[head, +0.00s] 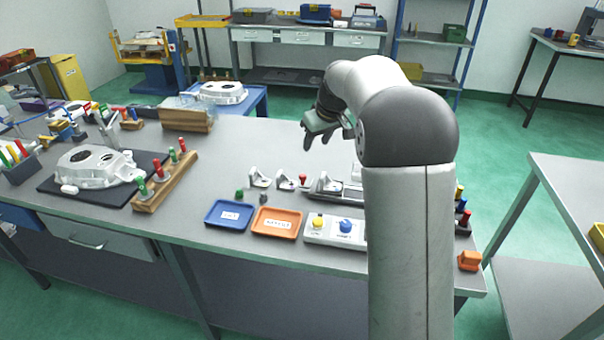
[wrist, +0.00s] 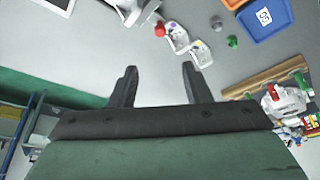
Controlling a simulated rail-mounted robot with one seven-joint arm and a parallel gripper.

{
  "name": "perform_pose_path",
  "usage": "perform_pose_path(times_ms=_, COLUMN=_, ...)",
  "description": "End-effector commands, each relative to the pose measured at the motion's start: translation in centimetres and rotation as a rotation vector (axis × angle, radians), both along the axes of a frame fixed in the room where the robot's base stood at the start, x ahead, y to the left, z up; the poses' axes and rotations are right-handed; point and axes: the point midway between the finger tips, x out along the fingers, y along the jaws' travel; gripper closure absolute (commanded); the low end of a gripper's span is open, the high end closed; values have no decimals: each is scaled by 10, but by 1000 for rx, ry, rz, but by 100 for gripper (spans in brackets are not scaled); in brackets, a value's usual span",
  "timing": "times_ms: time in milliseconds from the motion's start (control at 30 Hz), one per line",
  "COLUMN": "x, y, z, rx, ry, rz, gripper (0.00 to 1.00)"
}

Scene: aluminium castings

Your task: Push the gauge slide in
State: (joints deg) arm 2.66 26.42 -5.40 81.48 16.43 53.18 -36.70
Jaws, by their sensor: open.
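The grey metal gauge fixture (head: 326,188) sits near the front of the bench, partly hidden behind my arm in the head view. I cannot make out its slide clearly. In the wrist view part of what looks like this fixture (wrist: 128,8) shows at the top edge, cut off by the frame. My gripper (head: 318,143) hangs above the bench, behind the fixture and apart from it. In the wrist view my gripper (wrist: 159,70) has its two dark fingers spread with nothing between them.
Small white pieces (head: 260,180) stand left of the fixture, with a red knob (head: 303,178) close by. A blue tray (head: 229,214), an orange tray (head: 277,222) and a button box (head: 335,230) line the front edge.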

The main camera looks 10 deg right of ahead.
Motion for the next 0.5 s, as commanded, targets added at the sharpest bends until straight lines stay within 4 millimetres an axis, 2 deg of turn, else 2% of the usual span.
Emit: perform_pose_path(times_ms=500, x=37, y=16, z=-101, rx=0, ry=8, rz=-2, gripper=56)
